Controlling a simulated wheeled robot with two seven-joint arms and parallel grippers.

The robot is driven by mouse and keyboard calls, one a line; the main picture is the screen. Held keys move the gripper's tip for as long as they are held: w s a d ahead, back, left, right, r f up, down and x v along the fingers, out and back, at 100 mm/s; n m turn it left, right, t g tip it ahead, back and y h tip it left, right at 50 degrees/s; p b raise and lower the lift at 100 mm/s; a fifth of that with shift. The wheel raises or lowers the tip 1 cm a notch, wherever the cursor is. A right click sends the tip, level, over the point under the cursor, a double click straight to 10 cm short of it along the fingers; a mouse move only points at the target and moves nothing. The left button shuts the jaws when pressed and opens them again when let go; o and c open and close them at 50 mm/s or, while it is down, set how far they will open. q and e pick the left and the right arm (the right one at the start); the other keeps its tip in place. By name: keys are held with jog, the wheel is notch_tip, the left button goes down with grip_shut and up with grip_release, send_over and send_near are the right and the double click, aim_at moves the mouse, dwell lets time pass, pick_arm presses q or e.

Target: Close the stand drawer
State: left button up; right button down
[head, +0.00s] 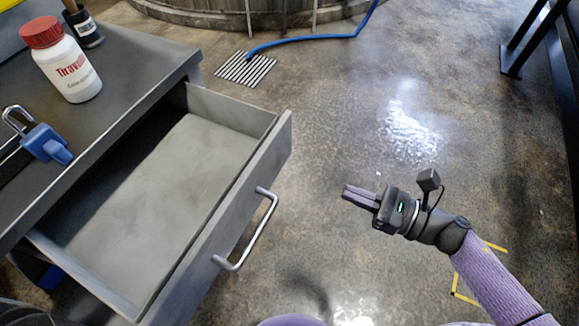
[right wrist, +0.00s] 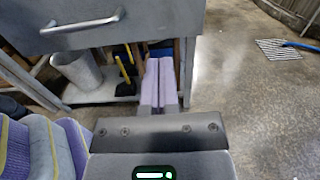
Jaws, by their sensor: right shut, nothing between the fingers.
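The stand drawer (head: 165,180) is pulled far out of the grey stand (head: 120,85) and looks empty inside. Its front panel (head: 225,235) faces right and carries a metal bar handle (head: 262,240). The drawer front with its handle (right wrist: 85,27) also shows at the top of the right wrist view. My right gripper (head: 347,193) is shut and empty, to the right of the drawer front and apart from it. Its fingers (right wrist: 160,80) are together in the right wrist view. My left gripper is not in view.
A floor grate (head: 245,69) and blue hose (head: 300,39) lie behind. Floor right of the drawer is clear.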

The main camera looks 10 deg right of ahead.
aim_at(274, 162)
jog(key=b+x, duration=0.1)
jog(key=x, duration=1.2)
jog(key=shift+a+r, duration=0.1)
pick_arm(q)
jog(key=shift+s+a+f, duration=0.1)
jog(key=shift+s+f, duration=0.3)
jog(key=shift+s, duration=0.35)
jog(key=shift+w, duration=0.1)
